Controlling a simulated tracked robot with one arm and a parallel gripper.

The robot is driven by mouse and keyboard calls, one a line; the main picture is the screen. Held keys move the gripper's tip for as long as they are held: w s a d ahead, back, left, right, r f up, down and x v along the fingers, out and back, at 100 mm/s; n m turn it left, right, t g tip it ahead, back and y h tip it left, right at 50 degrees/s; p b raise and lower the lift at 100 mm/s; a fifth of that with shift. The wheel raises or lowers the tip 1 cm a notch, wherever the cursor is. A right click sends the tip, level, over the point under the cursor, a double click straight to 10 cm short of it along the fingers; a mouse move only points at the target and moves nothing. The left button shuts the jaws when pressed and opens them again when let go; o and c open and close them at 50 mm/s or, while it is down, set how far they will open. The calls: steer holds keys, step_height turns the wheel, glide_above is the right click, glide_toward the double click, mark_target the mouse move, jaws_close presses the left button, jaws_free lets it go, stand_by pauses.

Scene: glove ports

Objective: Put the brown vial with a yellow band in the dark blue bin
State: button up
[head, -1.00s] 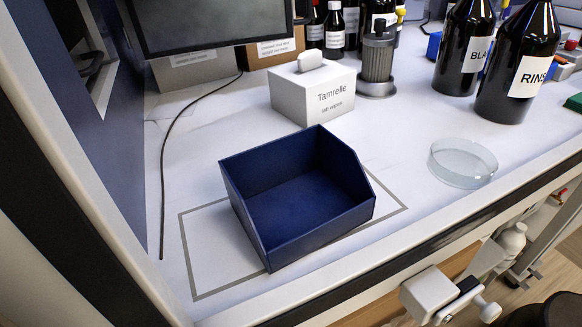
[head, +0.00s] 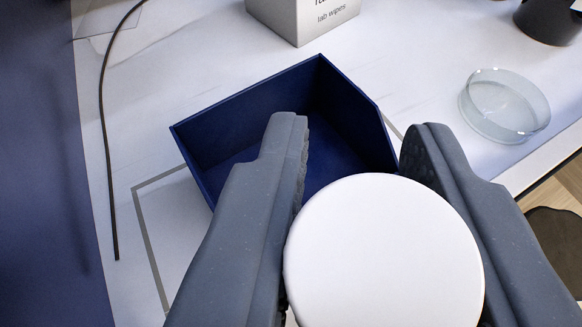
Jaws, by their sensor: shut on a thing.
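My gripper (head: 356,124) reaches in from the bottom, its two grey fingers on either side of a round white-topped thing (head: 384,255). It is shut on this thing, which looks like a capped container seen from above. The body below the white top is hidden, so I cannot see a brown colour or a yellow band. The dark blue bin (head: 240,112) stands open on the white bench beyond and below the fingers. The fingers and the white top cover its front and right parts. The part of its inside that shows looks empty.
A white lab wipes box (head: 305,15) stands behind the bin. A clear glass dish (head: 503,105) lies to the right, near the bench edge. A black cable (head: 104,130) runs along the left, beside a blue wall (head: 35,180). A dark bottle base shows at top right.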

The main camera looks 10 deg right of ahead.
steer(key=shift+w+d+f+y, duration=0.1)
steer(key=shift+w+d+y, duration=0.1)
steer(key=shift+d+y, duration=0.15)
steer(key=n+g+y+b, duration=0.1)
steer(key=n+y+b, duration=0.4)
steer(key=n+y, duration=0.55)
glide_toward(244, 103)
steer(key=shift+m, duration=0.45)
steer(key=shift+b+x, duration=1.5)
steer(key=shift+x, duration=1.55)
